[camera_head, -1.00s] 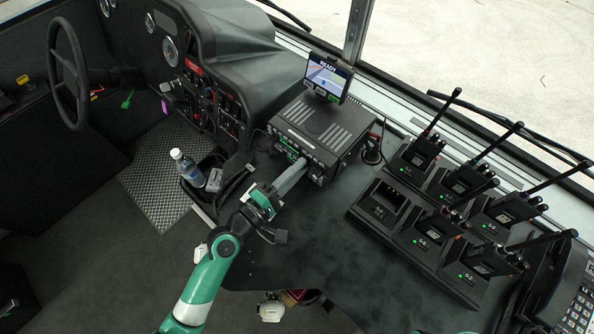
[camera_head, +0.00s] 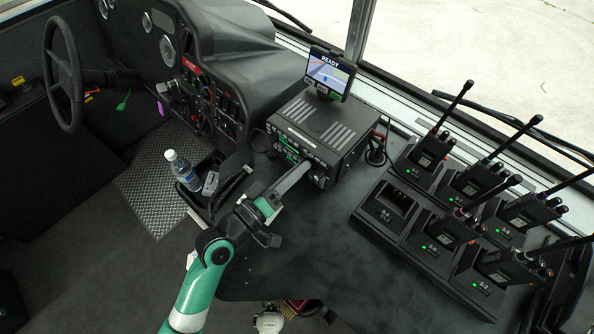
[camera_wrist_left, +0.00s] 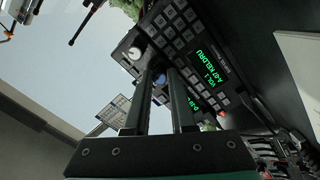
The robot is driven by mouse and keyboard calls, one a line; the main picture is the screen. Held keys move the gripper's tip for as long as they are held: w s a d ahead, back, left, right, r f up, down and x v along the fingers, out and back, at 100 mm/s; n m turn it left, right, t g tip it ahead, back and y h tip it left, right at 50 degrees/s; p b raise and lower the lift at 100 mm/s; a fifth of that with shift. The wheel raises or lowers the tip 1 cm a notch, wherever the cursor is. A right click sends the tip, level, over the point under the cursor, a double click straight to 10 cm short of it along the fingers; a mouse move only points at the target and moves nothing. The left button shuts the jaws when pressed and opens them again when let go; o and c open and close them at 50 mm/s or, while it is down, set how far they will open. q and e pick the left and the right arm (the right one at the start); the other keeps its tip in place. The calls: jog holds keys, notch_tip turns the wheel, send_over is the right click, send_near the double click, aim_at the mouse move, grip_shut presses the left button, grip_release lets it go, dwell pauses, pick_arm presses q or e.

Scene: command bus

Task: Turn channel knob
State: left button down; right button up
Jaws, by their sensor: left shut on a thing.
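The radio unit (camera_head: 322,128) is a black box on the dash console, with green displays and buttons on its front panel. In the left wrist view its panel (camera_wrist_left: 195,45) appears rotated, with green text including "VOL 1". A pale-marked knob (camera_wrist_left: 136,53) is just left of my fingers. A bluish knob (camera_wrist_left: 160,84) shows between them; I cannot read which knob is the channel knob. My left gripper (camera_head: 308,164) reaches the lower right of the panel. Its fingertips (camera_wrist_left: 159,72) are shut on a knob there, partly hidden by the fingers.
A screen reading "READY" (camera_head: 329,75) stands above the radio. Several handheld radios sit in a charger (camera_head: 385,212) at right, antennas upward. A bottle (camera_head: 183,171) stands in a holder left of my arm. The console between radio and charger is mostly clear.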

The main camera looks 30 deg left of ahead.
pick_arm(q)
jog(key=shift+m, duration=0.4)
jog(key=c, duration=0.8)
grip_release()
jog(key=shift+o, duration=0.2)
jog(key=b+v, duration=0.1)
jog(key=v, duration=0.9)
jog(key=shift+s+a+f, duration=0.15)
jog(key=shift+s+a, duration=0.05)
jog(key=shift+s, duration=0.1)
jog(key=shift+s+a, duration=0.1)
jog(key=shift+s, duration=0.35)
